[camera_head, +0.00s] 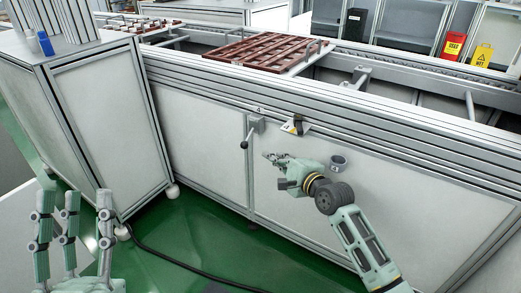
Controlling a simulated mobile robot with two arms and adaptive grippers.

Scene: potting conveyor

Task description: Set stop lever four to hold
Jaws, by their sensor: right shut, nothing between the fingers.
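A stop lever (248,135) with a black knob is mounted on the side of the conveyor, below a label reading 4. Its handle slants down to the left from a grey block. My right gripper (270,158) is shut and empty. It is just right of and slightly below the lever's knob, and appears apart from it. My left gripper (72,225) is at the lower left, far from the lever, with its fingers upright and spread apart, holding nothing visible.
The conveyor (400,110) runs across the view and carries a brown slatted tray (255,50). A black cable (185,259) lies on the green floor.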

